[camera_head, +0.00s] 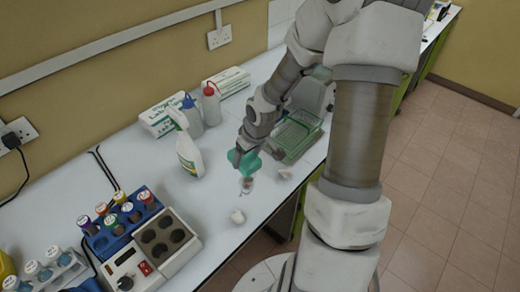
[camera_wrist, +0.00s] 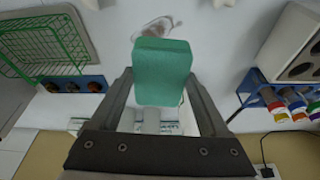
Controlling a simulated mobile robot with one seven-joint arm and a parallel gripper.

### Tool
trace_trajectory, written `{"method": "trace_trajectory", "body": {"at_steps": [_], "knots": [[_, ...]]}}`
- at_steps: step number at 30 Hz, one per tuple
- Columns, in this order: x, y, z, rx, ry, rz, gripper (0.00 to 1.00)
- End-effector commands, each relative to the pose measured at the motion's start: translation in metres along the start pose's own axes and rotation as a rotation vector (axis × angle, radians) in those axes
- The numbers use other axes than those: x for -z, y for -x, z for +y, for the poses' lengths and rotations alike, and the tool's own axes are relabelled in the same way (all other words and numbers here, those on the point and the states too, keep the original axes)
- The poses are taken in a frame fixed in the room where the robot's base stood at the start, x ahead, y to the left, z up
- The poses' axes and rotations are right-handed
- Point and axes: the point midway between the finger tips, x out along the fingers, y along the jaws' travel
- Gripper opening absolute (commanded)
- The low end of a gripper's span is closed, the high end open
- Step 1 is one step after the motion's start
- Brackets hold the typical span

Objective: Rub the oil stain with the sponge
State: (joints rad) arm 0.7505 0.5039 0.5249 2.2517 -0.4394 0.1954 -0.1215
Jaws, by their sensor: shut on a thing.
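My gripper (camera_head: 250,149) is shut on the green sponge (camera_head: 243,161), which also shows large between the fingers in the wrist view (camera_wrist: 162,72). The oil stain (camera_head: 246,185) is a small brownish smear on the white bench, just in front of the sponge in the head view. In the wrist view the stain (camera_wrist: 157,28) lies just beyond the sponge's upper edge and is partly hidden by it. I cannot tell whether the sponge touches the bench.
A white spray bottle (camera_head: 189,155) stands left of the sponge. A green wire basket (camera_head: 297,134) is to the right. Small white lumps (camera_head: 238,216) lie near the stain. A heater block (camera_head: 160,244) and colour-capped vials (camera_head: 119,197) stand at the front left.

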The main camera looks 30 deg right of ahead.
Motion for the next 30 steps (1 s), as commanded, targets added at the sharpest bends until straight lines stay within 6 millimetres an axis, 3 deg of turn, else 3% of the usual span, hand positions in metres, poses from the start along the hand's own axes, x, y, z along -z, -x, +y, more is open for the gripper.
{"method": "trace_trajectory", "body": {"at_steps": [3, 8, 24, 30], "knots": [[-0.013, 0.002, 0.023, 0.020, 0.058, -0.026, 0.35], [-0.022, -0.002, 0.036, 0.029, 0.108, -0.042, 0.35], [-0.038, -0.049, 0.037, 0.029, 0.115, -0.044, 0.35], [-0.038, -0.051, 0.037, 0.029, 0.115, -0.044, 0.35]]}}
